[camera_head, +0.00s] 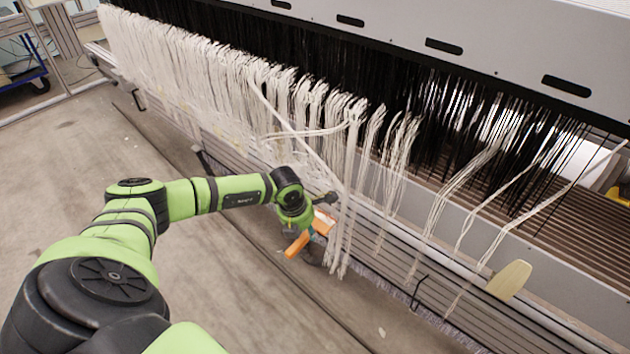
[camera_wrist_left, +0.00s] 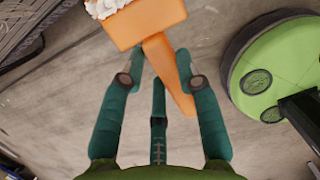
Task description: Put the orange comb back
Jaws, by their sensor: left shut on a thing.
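The orange comb (camera_head: 297,243) is at my left gripper (camera_head: 309,232), low in front of the hanging white threads (camera_head: 340,190). The gripper is shut on the handle. My right gripper is not in view.
The loom's slatted front and rail (camera_head: 460,268) run diagonally behind the comb. A pale, rounded paddle-like piece (camera_head: 510,280) sits on the rail at right, and a dark hook (camera_head: 418,291) sticks out nearby. The concrete floor (camera_head: 230,290) in front is mostly clear.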

